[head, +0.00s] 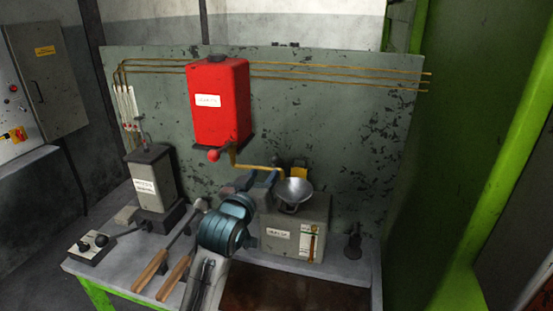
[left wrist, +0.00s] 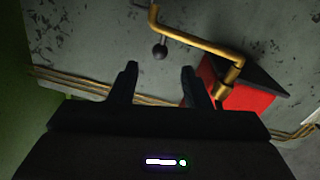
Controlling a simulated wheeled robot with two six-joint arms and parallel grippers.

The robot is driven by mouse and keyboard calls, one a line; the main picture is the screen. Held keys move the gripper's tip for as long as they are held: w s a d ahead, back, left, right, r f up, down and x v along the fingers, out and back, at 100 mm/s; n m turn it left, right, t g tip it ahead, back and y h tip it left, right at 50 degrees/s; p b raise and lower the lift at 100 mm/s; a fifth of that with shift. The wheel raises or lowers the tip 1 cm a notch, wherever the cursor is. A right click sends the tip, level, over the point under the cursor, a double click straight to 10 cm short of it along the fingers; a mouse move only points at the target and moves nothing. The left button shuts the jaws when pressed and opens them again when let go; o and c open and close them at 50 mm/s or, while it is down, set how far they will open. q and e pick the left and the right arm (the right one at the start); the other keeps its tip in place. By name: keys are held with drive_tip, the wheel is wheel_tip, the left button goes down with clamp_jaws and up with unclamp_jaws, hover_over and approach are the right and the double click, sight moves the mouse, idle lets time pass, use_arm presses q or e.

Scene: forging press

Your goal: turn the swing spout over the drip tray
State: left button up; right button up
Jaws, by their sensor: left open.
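The brass swing spout (head: 262,167) comes out under the red tank (head: 218,100) in the head view. Its arm points right, and its outlet end is by the metal funnel (head: 294,191) on the grey box. My left gripper (head: 260,181) is open just below and in front of the spout arm. In the left wrist view, the spout (left wrist: 195,40) runs beyond my open fingertips (left wrist: 158,78), and a dark ball knob (left wrist: 160,52) shows between them. Nothing is between the fingers. A dark brown flat area (head: 290,291) at the front may be the drip tray; I cannot tell. My right gripper is out of view.
The grey box (head: 298,232) stands under the funnel. Two wooden-handled tools (head: 150,270) lie left of my arm. A grey pump unit (head: 151,180) and a small control box (head: 88,248) stand at the left. A panel (head: 350,130) closes the back.

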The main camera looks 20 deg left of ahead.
sight(273, 162)
use_arm(q)
drive_tip(key=w+p, duration=0.1)
drive_tip(key=w, duration=0.3)
drive_tip(key=w+p, duration=0.2)
drive_tip(key=w, duration=0.3)
drive_tip(key=shift+w+a+r, duration=0.1)
drive_tip(key=shift+w+a, duration=0.1)
drive_tip(key=shift+w+p, duration=0.3)
drive_tip(key=shift+w, duration=0.35)
clamp_jaws()
